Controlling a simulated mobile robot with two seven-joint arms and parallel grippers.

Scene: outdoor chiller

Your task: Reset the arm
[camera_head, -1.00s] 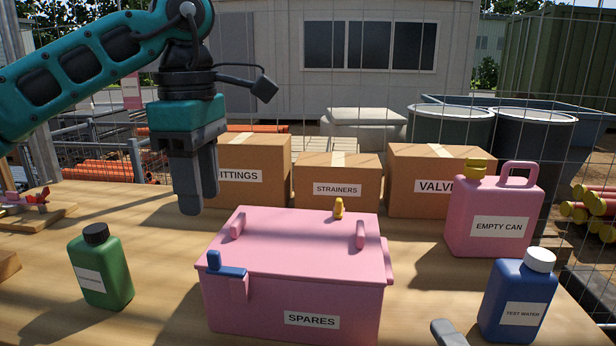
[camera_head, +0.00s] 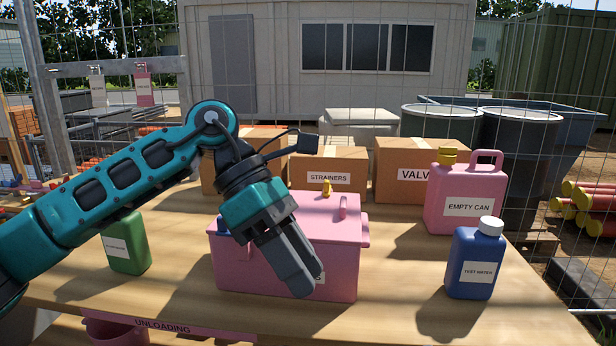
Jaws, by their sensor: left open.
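My left arm comes in from the left. Its gripper (camera_head: 308,283) points down and to the right in front of the pink spares box (camera_head: 340,258) and hides part of its lid, front and label. The gripper is open, with nothing seen between its fingers. The spares box stands on the wooden table (camera_head: 390,315) with its lid on. My right gripper is not in view.
A green bottle (camera_head: 128,250) stands partly behind my left arm. A pink can (camera_head: 465,205) and a blue bottle (camera_head: 474,265) stand at right. Cardboard boxes (camera_head: 405,165) line the back. A pink bin (camera_head: 115,332) is below the front edge.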

